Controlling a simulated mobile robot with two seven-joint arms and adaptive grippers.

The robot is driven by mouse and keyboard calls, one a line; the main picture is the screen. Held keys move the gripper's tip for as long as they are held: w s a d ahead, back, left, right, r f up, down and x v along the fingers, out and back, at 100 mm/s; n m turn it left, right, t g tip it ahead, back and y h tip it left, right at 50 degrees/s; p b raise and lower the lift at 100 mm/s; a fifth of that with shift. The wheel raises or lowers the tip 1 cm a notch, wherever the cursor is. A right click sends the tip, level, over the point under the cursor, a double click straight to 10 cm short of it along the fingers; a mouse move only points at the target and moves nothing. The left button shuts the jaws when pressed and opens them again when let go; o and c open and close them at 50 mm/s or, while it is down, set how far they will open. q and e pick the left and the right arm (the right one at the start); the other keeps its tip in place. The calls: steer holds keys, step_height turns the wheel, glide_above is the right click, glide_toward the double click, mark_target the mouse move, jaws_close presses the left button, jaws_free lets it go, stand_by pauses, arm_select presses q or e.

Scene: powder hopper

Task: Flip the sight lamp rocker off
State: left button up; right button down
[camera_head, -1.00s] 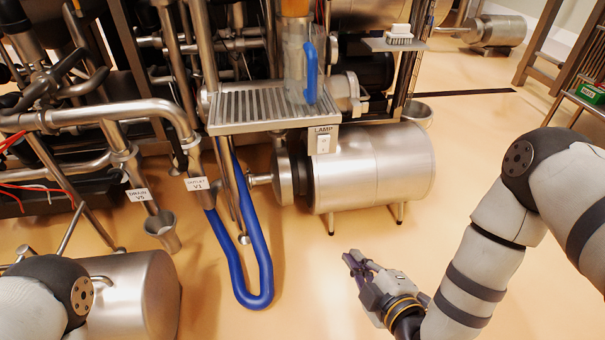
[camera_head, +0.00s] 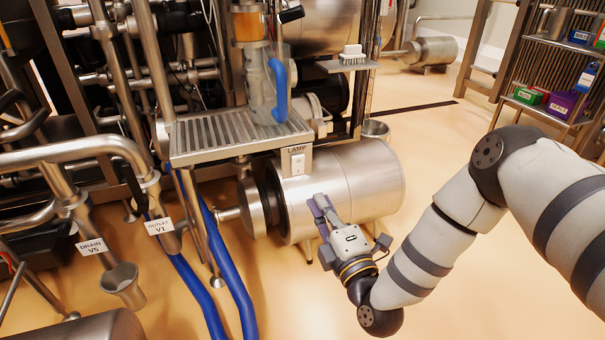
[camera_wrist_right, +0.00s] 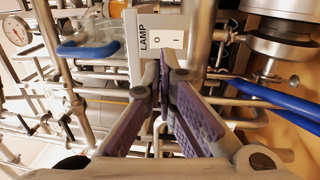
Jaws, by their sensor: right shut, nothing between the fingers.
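The sight lamp rocker (camera_head: 297,164) is a small white switch on a plate labelled LAMP, under the front right corner of the grated shelf. In the right wrist view the white rocker (camera_wrist_right: 166,42) shows its O and I marks just beyond my fingertips. My right gripper (camera_head: 321,203) is in front of the steel cylinder, below and slightly right of the rocker and apart from it. In the wrist view its purple-padded fingers (camera_wrist_right: 163,72) are shut with nothing between them. My left gripper is not in view.
The grated shelf (camera_head: 225,134) carries a clear jug with a blue handle (camera_head: 279,92). A steel cylinder (camera_head: 352,181) lies behind my right gripper. Blue hoses (camera_head: 232,283) hang at left. Floor is open at lower right.

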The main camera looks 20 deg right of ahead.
mark_target(298, 163)
steer(key=w+b, duration=0.1)
steer(key=w, duration=0.5)
steer(key=w+r+b, duration=0.1)
steer(key=w, duration=0.2)
steer(key=shift+w+a+b, duration=0.2)
steer(key=shift+w+b, duration=0.1)
steer(key=shift+w+r, duration=0.1)
steer(key=shift+w, duration=0.25)
